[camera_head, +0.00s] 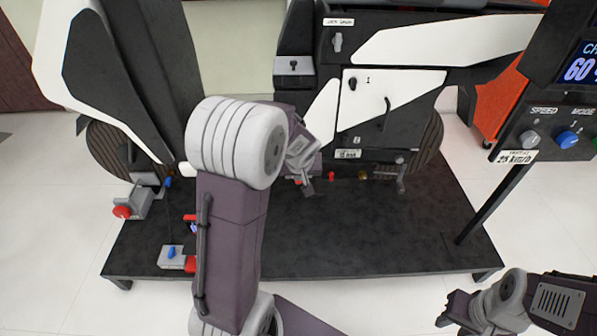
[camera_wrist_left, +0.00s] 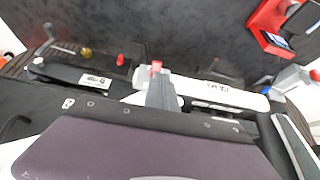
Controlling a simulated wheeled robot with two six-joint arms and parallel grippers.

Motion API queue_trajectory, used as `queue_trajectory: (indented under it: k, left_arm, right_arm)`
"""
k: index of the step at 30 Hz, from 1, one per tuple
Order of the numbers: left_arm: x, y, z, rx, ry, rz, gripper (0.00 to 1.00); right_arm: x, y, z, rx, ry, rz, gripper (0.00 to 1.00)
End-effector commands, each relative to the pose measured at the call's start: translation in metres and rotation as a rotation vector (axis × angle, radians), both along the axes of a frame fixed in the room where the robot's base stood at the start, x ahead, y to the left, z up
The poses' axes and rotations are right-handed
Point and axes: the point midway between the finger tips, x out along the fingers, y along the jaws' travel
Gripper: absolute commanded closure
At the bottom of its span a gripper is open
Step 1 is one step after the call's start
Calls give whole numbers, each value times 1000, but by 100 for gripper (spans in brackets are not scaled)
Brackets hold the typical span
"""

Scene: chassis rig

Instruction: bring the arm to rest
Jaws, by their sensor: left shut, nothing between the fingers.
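My left arm comes up from the bottom of the head view and bends over the dark platform. Its gripper (camera_head: 306,188) points down in front of the machine's lower panel, with its fingers shut and empty. In the left wrist view the closed grey fingers (camera_wrist_left: 162,88) show above my purple wrist link, with a red part at or just behind their tips; contact cannot be told. My right gripper (camera_head: 446,310) is low at the right edge of the head view, off the platform, with its fingers too small and dark to judge.
The black and white machine (camera_head: 395,100) stands on the dark platform (camera_head: 350,235). A control box with knobs (camera_head: 550,135) stands on a post at right. A red-knobbed clamp (camera_head: 135,205) and red and blue parts (camera_head: 178,258) sit at left. The platform's front right is clear.

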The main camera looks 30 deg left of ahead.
Motion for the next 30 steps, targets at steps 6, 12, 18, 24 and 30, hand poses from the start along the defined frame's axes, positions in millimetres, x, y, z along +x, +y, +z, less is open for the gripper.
queue_trajectory:
  k: [6,12,18,24,30]
  left_arm:
    - [0,0,0,0,0,0,100]
    - [0,0,0,0,0,0,100]
    - [-5,-37,28,-15,-26,-62,100]
    - [-110,-103,3,-108,185,-220,100]
    - [-182,-127,-24,-145,380,-493,100]
  right_arm:
    - [0,0,0,0,0,0,65]
    - [0,0,0,0,0,0,65]
    - [0,0,13,0,0,0,65]
    - [0,0,22,0,0,0,65]
    - [0,0,21,0,0,0,65]
